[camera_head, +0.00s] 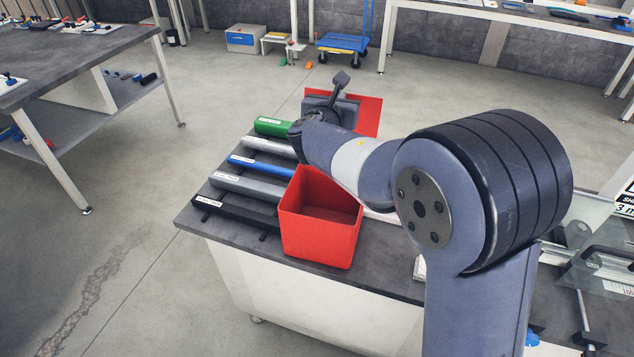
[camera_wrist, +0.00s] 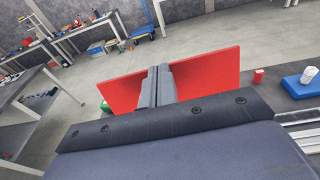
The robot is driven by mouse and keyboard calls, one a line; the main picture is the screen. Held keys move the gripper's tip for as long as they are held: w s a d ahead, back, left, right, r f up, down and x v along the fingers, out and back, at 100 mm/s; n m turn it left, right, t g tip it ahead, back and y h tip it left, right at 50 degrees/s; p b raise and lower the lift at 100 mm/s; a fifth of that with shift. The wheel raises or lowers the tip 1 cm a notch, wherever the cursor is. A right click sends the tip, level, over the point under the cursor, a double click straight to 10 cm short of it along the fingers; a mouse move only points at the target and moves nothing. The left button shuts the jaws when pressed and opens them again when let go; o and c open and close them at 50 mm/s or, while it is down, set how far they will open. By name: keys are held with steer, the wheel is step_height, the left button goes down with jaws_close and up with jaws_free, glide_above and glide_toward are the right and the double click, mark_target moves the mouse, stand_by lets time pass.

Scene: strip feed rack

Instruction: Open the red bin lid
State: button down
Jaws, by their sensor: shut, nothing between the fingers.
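The red bin (camera_head: 315,238) stands on the dark bench top with its mouth uncovered and its inside visible from above. The red lid (camera_head: 369,116) stands raised at the far side, beyond my gripper. The arm hides the lid's lower edge and where it meets the bin. In the wrist view the lid (camera_wrist: 208,79) shows as a red panel on both sides of the fingers. My gripper (camera_wrist: 158,70) is shut and empty in front of the lid. I cannot tell whether the fingers touch it. The gripper (camera_head: 341,80) also shows in the head view, at the lid's near side.
Several labelled strips, including a green one (camera_head: 274,127) and a blue one (camera_head: 262,166), lie left of the bin. In the wrist view a small red object (camera_wrist: 258,76) and a blue object (camera_wrist: 299,83) are right of the lid. Open floor lies left of the bench.

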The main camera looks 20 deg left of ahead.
steer(key=shift+w+f, duration=0.15)
steer(key=shift+w, duration=0.65)
steer(key=shift+s, duration=0.15)
